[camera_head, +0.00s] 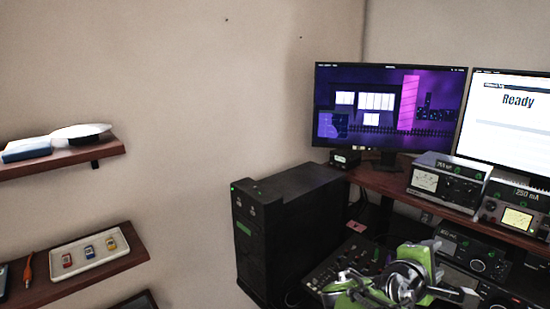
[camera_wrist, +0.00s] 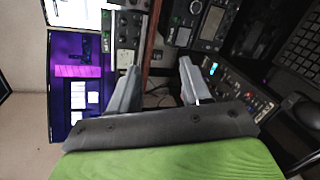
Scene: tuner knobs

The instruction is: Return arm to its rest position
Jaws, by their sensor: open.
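My gripper (camera_wrist: 160,68) is open in the wrist view. Its two grey fingers stand apart with nothing between them. Beyond them are the desk edge and radio gear, apart from the fingers as far as I can tell. My green and grey arm (camera_head: 418,256) shows at the lower right of the head view, in front of the mixer panel and lower radios. A radio with a lit meter (camera_head: 448,183) stands on the desk shelf, with a second meter unit (camera_head: 516,212) to its right. A black radio with a round knob (camera_head: 478,262) sits below them, partly hidden by my arm.
A black computer tower (camera_head: 290,222) stands left of the mixer panel (camera_head: 345,262). Two monitors (camera_head: 388,105) (camera_head: 510,125) stand behind the radios. Wall shelves (camera_head: 118,262) are at the left. The wrist view also shows a keyboard (camera_wrist: 298,48). Open room lies between shelves and tower.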

